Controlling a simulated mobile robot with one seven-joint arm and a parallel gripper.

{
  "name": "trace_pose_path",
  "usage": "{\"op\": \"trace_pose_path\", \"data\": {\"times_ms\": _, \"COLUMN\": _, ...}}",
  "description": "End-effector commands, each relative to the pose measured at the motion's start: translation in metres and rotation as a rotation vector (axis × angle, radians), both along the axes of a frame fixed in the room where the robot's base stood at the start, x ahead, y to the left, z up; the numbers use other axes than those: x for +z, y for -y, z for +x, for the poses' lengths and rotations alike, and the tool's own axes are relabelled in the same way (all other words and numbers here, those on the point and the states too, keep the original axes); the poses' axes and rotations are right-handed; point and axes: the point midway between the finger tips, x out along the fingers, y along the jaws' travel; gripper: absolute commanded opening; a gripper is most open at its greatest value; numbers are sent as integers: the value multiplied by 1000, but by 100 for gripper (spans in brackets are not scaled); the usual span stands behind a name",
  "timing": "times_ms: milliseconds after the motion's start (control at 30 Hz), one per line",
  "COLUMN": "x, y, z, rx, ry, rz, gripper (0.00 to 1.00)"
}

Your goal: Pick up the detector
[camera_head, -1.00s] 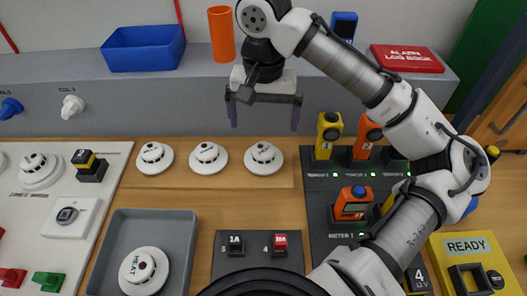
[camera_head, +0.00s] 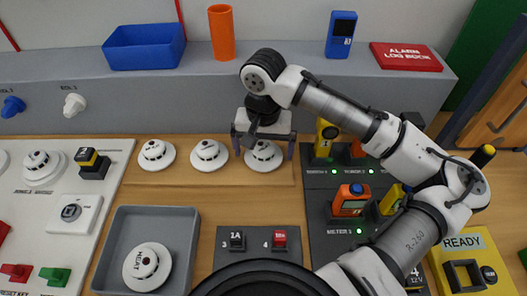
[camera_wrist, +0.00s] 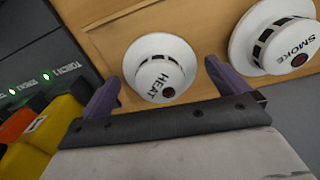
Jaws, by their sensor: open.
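Three round white detectors stand in a row on the wooden strip: a left one (camera_head: 157,154), a middle one (camera_head: 209,155) and a right one (camera_head: 264,163). My gripper (camera_head: 264,150) is open over the right one, its purple fingers on either side. In the wrist view this detector (camera_wrist: 159,72) reads HEAT and sits between the spread fingers of my gripper (camera_wrist: 163,84); I see no clear contact. A SMOKE detector (camera_wrist: 285,38) is beside it. Another detector marked HEAT (camera_head: 147,268) lies in the grey tray (camera_head: 190,222). One more detector (camera_head: 40,168) is on the white panel.
Torches (camera_head: 325,138) and an orange meter (camera_head: 352,200) stand in a dark charging rack right of the row, partly behind my arm. A blue bin (camera_head: 144,48), an orange cup (camera_head: 222,32) and a red log book (camera_head: 406,57) sit on the grey ledge behind.

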Motion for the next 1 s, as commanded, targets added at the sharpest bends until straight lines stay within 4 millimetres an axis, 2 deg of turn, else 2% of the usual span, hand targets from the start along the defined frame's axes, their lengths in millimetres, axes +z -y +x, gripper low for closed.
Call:
{"op": "trace_pose_path", "data": {"times_ms": 67, "x": 0, "y": 0, "z": 0, "rx": 0, "ry": 0, "rz": 0, "gripper": 99}}
{"op": "trace_pose_path", "data": {"times_ms": 367, "x": 0, "y": 0, "z": 0, "rx": 0, "ry": 0, "rz": 0, "gripper": 59}}
{"op": "trace_pose_path", "data": {"times_ms": 767, "x": 8, "y": 0, "z": 1, "rx": 0, "ry": 1, "rz": -1, "gripper": 58}}
{"op": "trace_pose_path", "data": {"times_ms": 867, "x": 19, "y": 0, "z": 1, "rx": 0, "ry": 2, "rz": 0, "gripper": 58}}
{"op": "trace_pose_path", "data": {"times_ms": 1000, "x": 48, "y": 0, "z": 1, "rx": 1, "ry": 3, "rz": -1, "gripper": 58}}
